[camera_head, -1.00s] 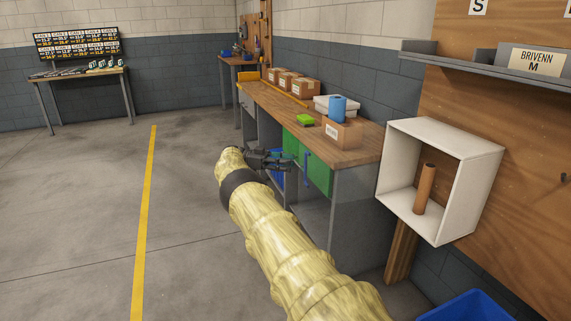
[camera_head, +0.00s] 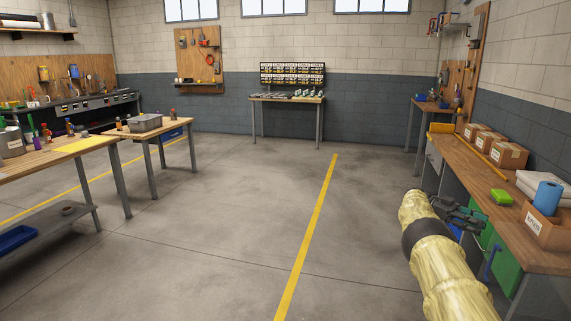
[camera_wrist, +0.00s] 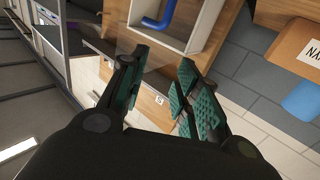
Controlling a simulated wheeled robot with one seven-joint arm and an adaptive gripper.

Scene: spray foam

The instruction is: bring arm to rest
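My arm, in a pale yellow sleeve, reaches forward at the lower right of the head view. My gripper (camera_head: 468,218) is at its end, beside the front of the right workbench (camera_head: 470,165). In the wrist view my gripper (camera_wrist: 160,70) has its two teal-padded fingers apart, with nothing held between them. A blue curved handle (camera_wrist: 168,14) shows beyond the fingertips, apart from them as far as I can tell. A green cabinet door (camera_head: 505,262) under the workbench is near my gripper, partly hidden by the arm.
On the right workbench are a green sponge-like block (camera_head: 501,197), a cardboard box (camera_head: 545,228), a blue roll (camera_head: 547,197) and more boxes (camera_head: 508,155). A cluttered table (camera_head: 60,160) stands at left. The floor around the yellow line (camera_head: 312,230) is clear.

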